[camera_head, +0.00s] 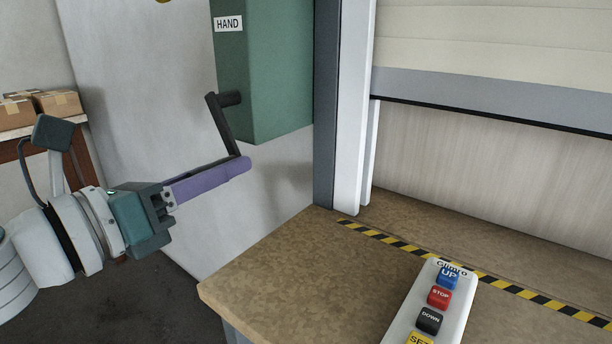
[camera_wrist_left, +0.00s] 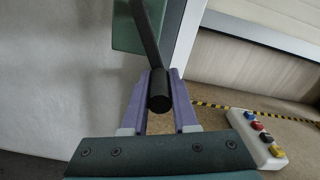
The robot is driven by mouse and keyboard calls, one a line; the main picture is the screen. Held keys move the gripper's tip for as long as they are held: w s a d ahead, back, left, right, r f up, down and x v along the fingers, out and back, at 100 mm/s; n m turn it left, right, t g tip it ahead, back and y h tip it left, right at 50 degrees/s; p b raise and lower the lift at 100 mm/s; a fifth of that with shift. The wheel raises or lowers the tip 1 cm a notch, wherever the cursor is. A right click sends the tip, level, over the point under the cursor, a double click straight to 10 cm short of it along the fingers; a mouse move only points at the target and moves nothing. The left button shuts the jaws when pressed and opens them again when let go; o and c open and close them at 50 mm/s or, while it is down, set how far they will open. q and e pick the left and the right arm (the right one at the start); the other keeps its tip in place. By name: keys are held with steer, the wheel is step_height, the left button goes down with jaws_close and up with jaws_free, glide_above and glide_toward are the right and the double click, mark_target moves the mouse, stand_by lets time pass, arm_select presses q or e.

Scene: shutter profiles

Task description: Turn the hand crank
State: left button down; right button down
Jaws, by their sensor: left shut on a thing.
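The hand crank (camera_head: 222,125) is a dark bent bar on the side of a green housing (camera_head: 270,85) labelled HAND. Its arm slopes down and to the right from a short shaft at the housing. My left gripper (camera_head: 236,168) has purple fingers and reaches in from the left to the crank's lower end. The fingers are shut on the crank's handle, which they mostly hide in the head view. In the left wrist view the black handle (camera_wrist_left: 159,101) lies between the two fingers, with its round end facing the camera. My right gripper does not show.
A shutter (camera_head: 490,85) hangs partly raised at the right, beside a pale guide rail (camera_head: 350,110). A brown worktop (camera_head: 285,265) below carries a control box (camera_head: 455,308) with coloured buttons. Cardboard boxes (camera_head: 58,103) sit at the far left. A pale wall stands behind the crank.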

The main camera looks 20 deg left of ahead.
arm_select(q)
steer(key=shift+w+a+f+m+b, duration=0.2)
steer(key=shift+a+m+b, duration=0.3)
steer(key=shift+m, duration=0.2)
steer(key=c, duration=0.7)
jaws_free()
steer(key=shift+s, duration=0.1)
steer(key=shift+s+a+f, duration=0.1)
steer(key=shift+s, duration=0.2)
steer(key=shift+b+v, duration=1.3)
steer(key=shift+v, duration=3.25)
